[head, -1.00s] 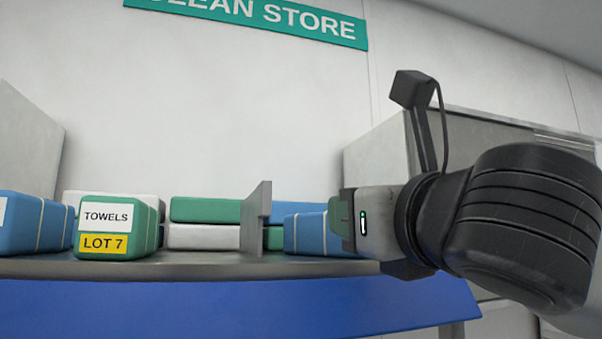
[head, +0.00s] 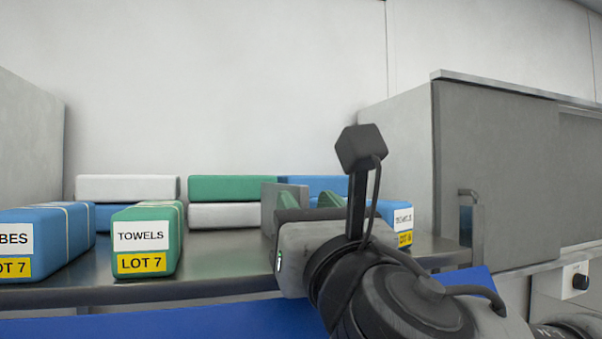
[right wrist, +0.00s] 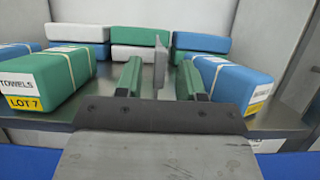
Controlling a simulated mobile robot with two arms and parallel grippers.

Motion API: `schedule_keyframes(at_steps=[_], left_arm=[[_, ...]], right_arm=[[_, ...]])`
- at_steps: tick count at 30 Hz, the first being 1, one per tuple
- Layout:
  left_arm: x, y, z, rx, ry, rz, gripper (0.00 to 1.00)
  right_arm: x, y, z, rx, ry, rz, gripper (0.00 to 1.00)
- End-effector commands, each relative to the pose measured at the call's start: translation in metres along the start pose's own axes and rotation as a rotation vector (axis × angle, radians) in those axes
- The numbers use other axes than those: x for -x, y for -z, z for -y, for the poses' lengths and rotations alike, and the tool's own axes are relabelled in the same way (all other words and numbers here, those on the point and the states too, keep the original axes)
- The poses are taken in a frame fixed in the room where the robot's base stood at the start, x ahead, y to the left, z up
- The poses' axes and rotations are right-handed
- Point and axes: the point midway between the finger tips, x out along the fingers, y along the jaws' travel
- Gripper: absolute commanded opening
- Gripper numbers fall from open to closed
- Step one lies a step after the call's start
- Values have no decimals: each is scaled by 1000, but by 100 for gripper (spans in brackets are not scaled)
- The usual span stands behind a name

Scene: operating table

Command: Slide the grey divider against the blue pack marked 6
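The grey divider (head: 270,203) stands upright on the shelf; it also shows in the right wrist view (right wrist: 160,62). The blue pack marked 6 (head: 385,210) lies to its right, with a gap between them; its side shows in the right wrist view (right wrist: 232,82). My right gripper (head: 310,201) is open, its green-padded fingers pointing into the shelf. In the right wrist view (right wrist: 160,80) the divider appears between the two fingers, touching neither; how deep it sits between them I cannot tell. The blue pack is right of the right finger. My left gripper is not in view.
A green towels pack marked lot 7 (head: 148,240) and a blue lot 7 pack (head: 50,240) lie at the left. White (head: 128,188), green (head: 232,188) and blue packs are stacked behind. A grey cabinet (head: 500,170) stands right. The shelf's front edge (head: 200,286) is clear.

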Motion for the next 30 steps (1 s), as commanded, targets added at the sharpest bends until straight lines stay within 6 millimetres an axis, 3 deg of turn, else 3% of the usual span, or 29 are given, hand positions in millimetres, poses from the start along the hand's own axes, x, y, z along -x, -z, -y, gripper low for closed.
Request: schedule_keyframes(at_steps=[1,6,16,17,24,30], left_arm=[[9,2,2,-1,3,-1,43],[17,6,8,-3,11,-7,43],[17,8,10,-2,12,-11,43],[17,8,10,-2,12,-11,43],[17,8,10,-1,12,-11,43],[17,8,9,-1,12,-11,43]], right_arm=[[-10,-4,0,-1,0,-3,38],[-25,-2,0,1,1,-2,38],[-28,0,0,1,0,0,38],[-28,0,0,1,0,0,37],[-28,0,0,1,0,0,0],[-28,0,0,1,0,0,0]])
